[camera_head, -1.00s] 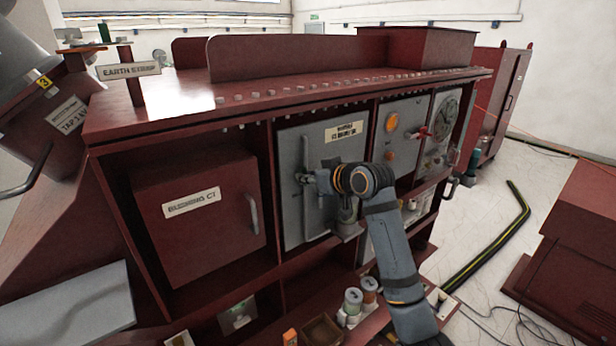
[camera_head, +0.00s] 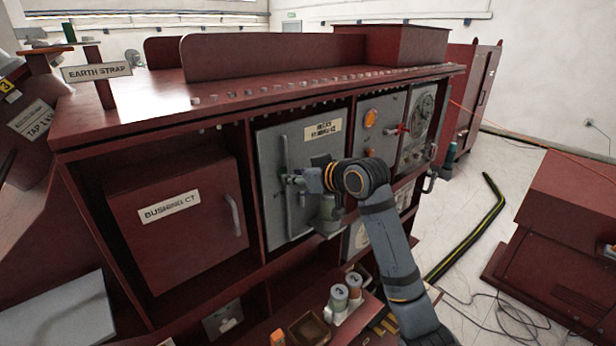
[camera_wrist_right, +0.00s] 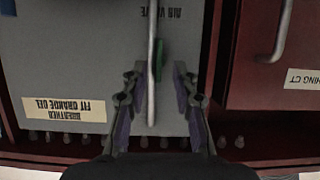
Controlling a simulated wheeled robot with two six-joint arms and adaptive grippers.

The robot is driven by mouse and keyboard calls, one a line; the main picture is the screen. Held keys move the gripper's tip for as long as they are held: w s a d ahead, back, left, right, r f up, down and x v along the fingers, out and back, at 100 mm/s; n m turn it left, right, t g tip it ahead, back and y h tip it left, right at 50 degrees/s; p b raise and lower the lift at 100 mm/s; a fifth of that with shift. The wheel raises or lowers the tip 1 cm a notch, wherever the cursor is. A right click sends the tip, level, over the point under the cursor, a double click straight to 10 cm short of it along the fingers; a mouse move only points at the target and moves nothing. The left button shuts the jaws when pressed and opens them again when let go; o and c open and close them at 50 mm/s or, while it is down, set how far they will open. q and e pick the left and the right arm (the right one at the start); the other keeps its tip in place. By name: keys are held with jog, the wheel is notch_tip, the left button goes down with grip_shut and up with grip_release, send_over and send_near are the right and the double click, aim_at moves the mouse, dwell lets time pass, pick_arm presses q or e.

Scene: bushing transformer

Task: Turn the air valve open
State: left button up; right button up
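A grey panel (camera_head: 272,205) in the red cabinet carries a long upright bar handle (camera_head: 284,158). In the right wrist view, which is upside down, an "AIR VALVE" label (camera_wrist_right: 160,12) shows on the panel close to the bar (camera_wrist_right: 151,75). A small green part (camera_wrist_right: 159,60) lies right behind the bar. My right gripper (camera_head: 293,181) is at the bar. In the wrist view its two fingers (camera_wrist_right: 156,84) stand open on either side of the bar, with gaps on both sides. My left gripper is out of view.
A closed "BUSHING CT" door (camera_head: 175,230) is left of the panel. To the right is a panel with an orange lamp (camera_head: 371,118) and a red handle (camera_head: 401,129). Small cylinders (camera_head: 339,297) stand on a ledge below. A black-yellow cable strip (camera_head: 475,238) lies on the floor.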

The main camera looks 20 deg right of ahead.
jog(key=v, duration=0.8)
jog(key=shift+s, duration=0.2)
jog(key=shift+d, duration=0.1)
